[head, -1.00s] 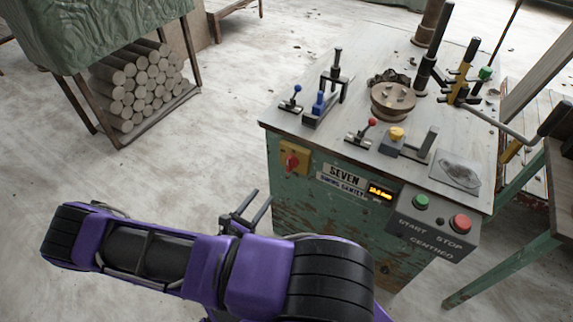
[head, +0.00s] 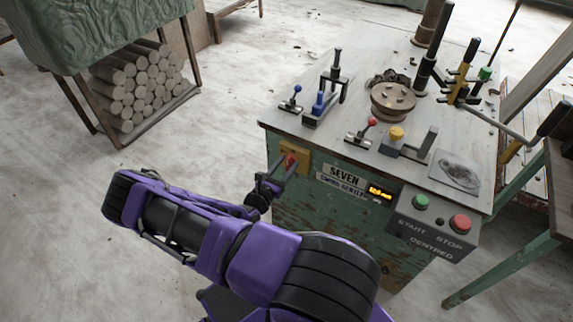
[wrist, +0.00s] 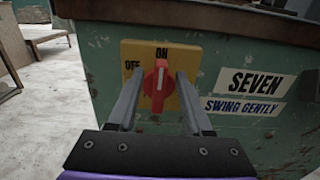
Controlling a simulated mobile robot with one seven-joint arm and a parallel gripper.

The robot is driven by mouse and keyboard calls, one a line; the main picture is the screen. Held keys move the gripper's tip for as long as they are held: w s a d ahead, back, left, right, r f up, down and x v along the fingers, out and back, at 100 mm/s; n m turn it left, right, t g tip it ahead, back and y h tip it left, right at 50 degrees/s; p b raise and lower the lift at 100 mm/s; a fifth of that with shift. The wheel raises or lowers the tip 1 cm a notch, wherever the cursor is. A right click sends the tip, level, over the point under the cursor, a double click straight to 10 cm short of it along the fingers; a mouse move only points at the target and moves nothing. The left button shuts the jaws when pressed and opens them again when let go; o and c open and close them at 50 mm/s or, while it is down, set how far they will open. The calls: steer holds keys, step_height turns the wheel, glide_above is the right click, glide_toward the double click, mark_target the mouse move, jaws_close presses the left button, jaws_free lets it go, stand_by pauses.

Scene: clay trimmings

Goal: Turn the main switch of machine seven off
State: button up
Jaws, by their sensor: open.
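The main switch is a red rotary knob (wrist: 157,82) on a yellow plate (wrist: 187,62) marked OFF at the left and ON at the top. The knob stands upright, pointing to ON. The plate is on the green front of machine seven (head: 330,222), beside the SEVEN label (wrist: 254,83). My gripper (wrist: 157,90) is open in front of the switch, with one finger on each side of the knob. I cannot tell whether the fingers touch it. In the head view my gripper (head: 277,172) partly covers the knob (head: 290,160) and its plate (head: 302,152).
The machine's top (head: 300,117) carries several levers and a round wooden block (head: 392,102). A box with a green button (head: 421,202) and a red button (head: 460,223) is at the front right. A rack of clay rolls (head: 135,90) stands back left; the floor between is clear.

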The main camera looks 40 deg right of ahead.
jaws_close()
steer(key=shift+n, duration=0.4)
steer(key=shift+w+a+f+n+b, duration=0.15)
steer(key=shift+w+f+n+b, duration=0.35)
steer(key=shift+n, duration=2.35)
steer(key=shift+w+a+f+n+b, duration=0.2)
steer(key=shift+n+b, duration=0.65)
steer(key=shift+n, duration=2.05)
steer(key=shift+w+a+f+n+b, duration=0.1)
steer(key=shift+w+f+n+b, duration=0.3)
steer(key=shift+n, duration=2.45)
steer(key=shift+s+b, duration=0.15)
steer(key=shift+b, duration=0.15)
jaws_free()
